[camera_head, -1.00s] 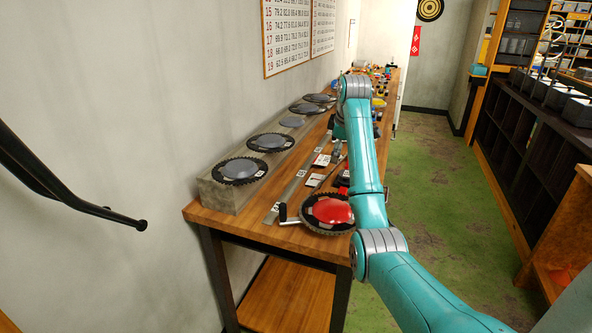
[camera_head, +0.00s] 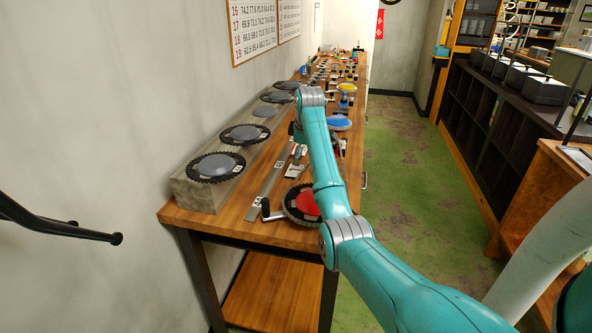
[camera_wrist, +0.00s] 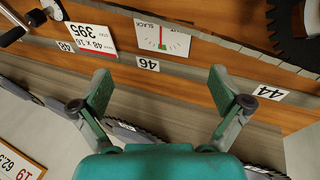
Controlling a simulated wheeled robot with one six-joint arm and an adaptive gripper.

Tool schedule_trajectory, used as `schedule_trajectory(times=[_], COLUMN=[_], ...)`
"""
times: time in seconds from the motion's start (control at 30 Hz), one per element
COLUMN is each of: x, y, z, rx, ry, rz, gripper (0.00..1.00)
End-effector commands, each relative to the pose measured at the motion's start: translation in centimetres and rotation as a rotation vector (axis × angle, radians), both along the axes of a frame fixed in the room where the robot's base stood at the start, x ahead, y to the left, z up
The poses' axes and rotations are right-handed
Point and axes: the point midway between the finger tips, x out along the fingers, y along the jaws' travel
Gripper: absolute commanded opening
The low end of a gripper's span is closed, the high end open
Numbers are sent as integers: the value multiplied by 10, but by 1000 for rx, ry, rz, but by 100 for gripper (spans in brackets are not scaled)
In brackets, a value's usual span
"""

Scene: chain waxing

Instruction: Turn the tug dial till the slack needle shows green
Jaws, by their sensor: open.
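In the wrist view, a white slack card (camera_wrist: 168,40) shows upside down, with a thin red needle and a small green patch at the needle's lower end in the picture. The needle's exact reading is too small to tell. My gripper (camera_wrist: 161,92) is open and empty, its two fingers spread over the wooden surface near the strip marked 46, below the card in the picture. I cannot pick out the tug dial with certainty. In the head view, my arm hides the gripper and part of the bench top.
A wooden bench (camera_head: 200,219) runs along the wall. A concrete ledge (camera_head: 193,191) carries several toothed discs. A red-centred chainring (camera_head: 304,203) with a crank sits at the near end. In the wrist view, a dark toothed ring (camera_wrist: 288,42) is at upper right. Green floor (camera_head: 392,200) is clear.

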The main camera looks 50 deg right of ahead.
Motion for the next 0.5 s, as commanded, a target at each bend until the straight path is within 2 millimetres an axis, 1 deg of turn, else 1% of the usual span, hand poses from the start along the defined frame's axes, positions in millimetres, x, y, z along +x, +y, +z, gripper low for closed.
schedule_trajectory(times=[0.13, 0.5], x=[2, 2], y=[-1, -1], z=[-6, -6], rx=[0, 0], ry=[0, 0], rz=[0, 0], gripper=[100, 100])
